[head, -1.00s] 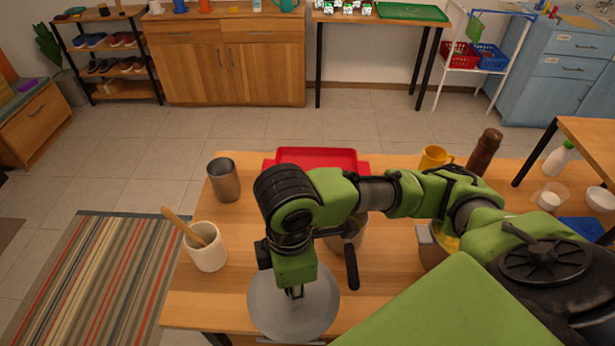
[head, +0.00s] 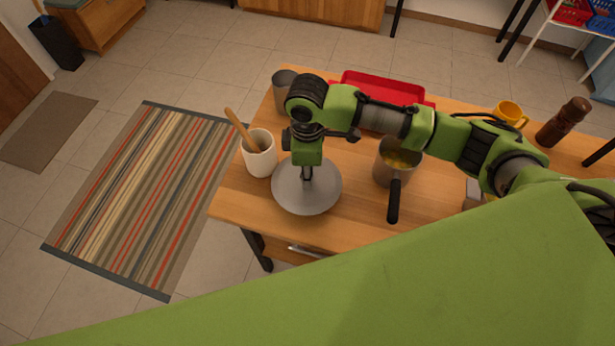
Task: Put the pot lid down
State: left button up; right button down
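The pot lid (head: 306,192) is a round grey disc at the front left of the wooden table (head: 240,205). My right gripper (head: 307,173) points down at the lid's middle, and its fingers appear closed around the knob, which they mostly hide. The lid lies flat, on the table or just above it; I cannot tell which. The metal pot (head: 384,172) stands uncovered to the right, with yellowish contents and a black handle (head: 394,203) toward the front. My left gripper is not in view.
A white cup (head: 259,160) with a wooden spoon (head: 240,130) stands close left of the lid. A metal cup (head: 281,92), red tray (head: 385,88), yellow mug (head: 508,113) and brown grinder (head: 563,121) stand farther back. The table between lid and pot is clear.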

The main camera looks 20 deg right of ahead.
notch_tip(320, 180, down, 2)
jog(key=shift+f+p, duration=0.15)
jog(key=shift+p, duration=0.35)
jog(key=shift+f, duration=0.4)
jog(key=shift+f, duration=0.1)
jog(key=c, duration=1.8)
grip_release()
notch_tip(320, 180, up, 12)
jog(key=shift+r+b, duration=0.15)
jog(key=shift+b, duration=0.7)
